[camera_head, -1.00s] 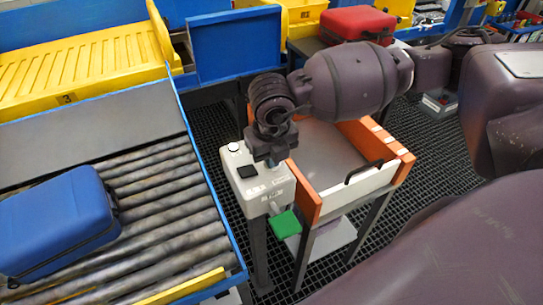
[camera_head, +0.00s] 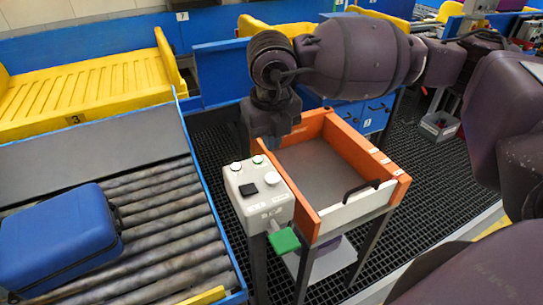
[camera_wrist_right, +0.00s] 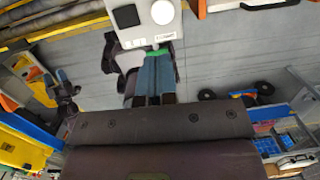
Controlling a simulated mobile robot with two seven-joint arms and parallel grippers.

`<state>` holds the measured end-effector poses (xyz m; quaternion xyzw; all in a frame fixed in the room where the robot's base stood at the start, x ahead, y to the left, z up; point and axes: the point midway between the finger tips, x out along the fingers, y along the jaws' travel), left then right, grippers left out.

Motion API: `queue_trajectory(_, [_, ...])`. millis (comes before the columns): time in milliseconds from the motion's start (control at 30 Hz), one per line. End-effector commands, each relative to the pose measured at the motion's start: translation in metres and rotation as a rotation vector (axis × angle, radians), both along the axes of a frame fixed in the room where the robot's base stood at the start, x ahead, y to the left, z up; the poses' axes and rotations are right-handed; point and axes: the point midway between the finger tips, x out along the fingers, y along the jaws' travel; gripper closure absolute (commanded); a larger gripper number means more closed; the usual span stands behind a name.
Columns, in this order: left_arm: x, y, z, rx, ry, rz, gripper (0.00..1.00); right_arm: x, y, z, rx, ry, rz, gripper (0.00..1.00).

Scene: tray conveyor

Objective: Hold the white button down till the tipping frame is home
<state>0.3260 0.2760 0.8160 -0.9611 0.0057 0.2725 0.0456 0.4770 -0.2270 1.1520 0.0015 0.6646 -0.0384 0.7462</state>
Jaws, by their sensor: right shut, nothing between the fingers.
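The grey-white control box (camera_head: 258,200) stands on a post beside the rollers. On its top are a white round button (camera_head: 270,178), a black square (camera_head: 248,189) and two small white knobs at the far edge. My right gripper (camera_head: 272,142) is shut and empty, pointing down at the box's far side, apart from the white button. In the right wrist view, its closed fingers (camera_wrist_right: 155,60) point towards the box, where the white button (camera_wrist_right: 162,12) shows. The yellow ribbed frame (camera_head: 85,88), probably the tipping frame, sits sloped at upper left. My left gripper is not in view.
A blue suitcase (camera_head: 60,240) lies on the rollers (camera_head: 160,235). An orange-sided tray (camera_head: 322,165) on legs stands right of the box. A green flap (camera_head: 284,240) sticks out below the box. The dark grating floor is open at right.

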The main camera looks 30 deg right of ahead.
Motion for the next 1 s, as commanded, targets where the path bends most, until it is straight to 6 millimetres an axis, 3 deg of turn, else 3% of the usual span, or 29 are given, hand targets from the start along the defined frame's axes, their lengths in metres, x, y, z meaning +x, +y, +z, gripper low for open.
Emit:
queue_trajectory(233, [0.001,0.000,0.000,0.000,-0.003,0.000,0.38,-0.002,0.001,0.019,0.000,0.000,0.000,1.00])
queue_trajectory(800, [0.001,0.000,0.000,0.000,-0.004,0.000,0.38,-0.002,0.002,0.019,0.005,0.002,0.002,1.00])
queue_trajectory(900, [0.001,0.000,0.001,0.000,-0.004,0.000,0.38,-0.007,0.013,0.012,0.056,0.024,0.029,1.00])
queue_trajectory(1000, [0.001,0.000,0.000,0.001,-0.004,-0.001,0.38,-0.020,0.041,-0.001,0.194,0.076,0.093,1.00])
